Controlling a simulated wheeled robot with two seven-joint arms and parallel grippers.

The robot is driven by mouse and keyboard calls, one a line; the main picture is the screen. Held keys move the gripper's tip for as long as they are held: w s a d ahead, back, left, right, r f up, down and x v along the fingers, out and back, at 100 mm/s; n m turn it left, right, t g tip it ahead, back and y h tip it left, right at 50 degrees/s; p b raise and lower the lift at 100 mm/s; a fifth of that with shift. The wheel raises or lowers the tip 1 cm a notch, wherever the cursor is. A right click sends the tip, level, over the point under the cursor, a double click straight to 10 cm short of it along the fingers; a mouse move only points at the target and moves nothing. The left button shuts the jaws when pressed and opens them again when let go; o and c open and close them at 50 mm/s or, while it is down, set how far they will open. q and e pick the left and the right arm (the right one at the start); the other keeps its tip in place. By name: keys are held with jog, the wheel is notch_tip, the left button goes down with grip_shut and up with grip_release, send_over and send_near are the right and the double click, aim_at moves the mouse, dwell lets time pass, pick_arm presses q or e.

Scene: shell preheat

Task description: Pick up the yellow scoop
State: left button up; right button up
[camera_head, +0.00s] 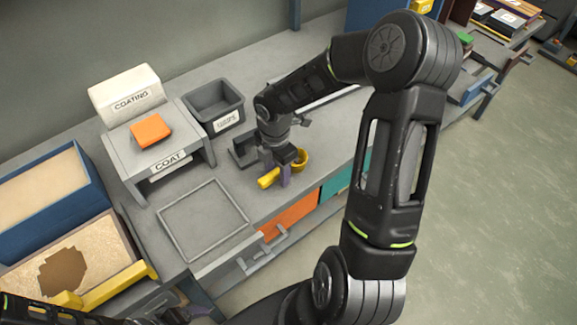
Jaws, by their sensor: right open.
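The yellow scoop lies on the grey bench, with its handle (268,179) toward the lower left and its round bowl (300,158) toward the upper right. My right gripper (279,171) is open and low over the scoop, between handle end and bowl. Its purple-grey fingers appear to be on either side of the scoop, which they partly hide. Contact cannot be told. My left gripper (186,312) is only partly visible at the bottom edge, and its jaw state is unclear.
A grey bin (214,105) and a dark tray (240,154) stand behind the scoop. A coating stand (118,157) holds an orange block (151,131). A square frame (202,219) lies at the front. A sand tray (130,235) with a yellow bar (112,287) is at left.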

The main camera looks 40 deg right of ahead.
dwell(0.6)
grip_shut()
dwell(0.3)
